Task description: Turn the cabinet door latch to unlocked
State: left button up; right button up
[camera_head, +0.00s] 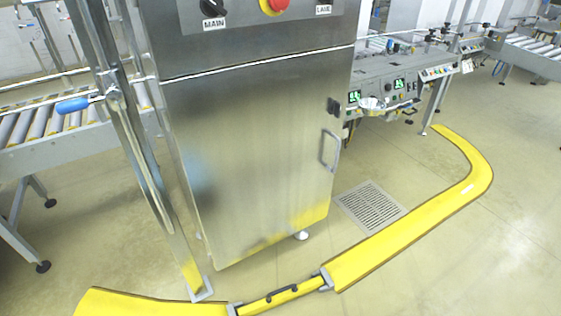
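A tall stainless steel cabinet (255,150) stands in the middle of the head view. Its front door is shut, with a vertical bar handle (330,151) near the right edge. A small dark fitting (334,107) sits above the handle by the door's right edge. It may be the latch, but it is too small to tell its position. The upper panel carries a black rotary knob labelled MAIN (212,8) and a red button on a yellow base (274,5). Neither of my grippers is in view.
A yellow floor guard (400,232) curves around the front and right of the cabinet, with a narrower section (282,297) at the front. Roller conveyors (40,122) flank the cabinet. A floor grate (370,206) lies right.

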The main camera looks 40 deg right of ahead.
aim_at(335, 108)
jog(key=z, duration=1)
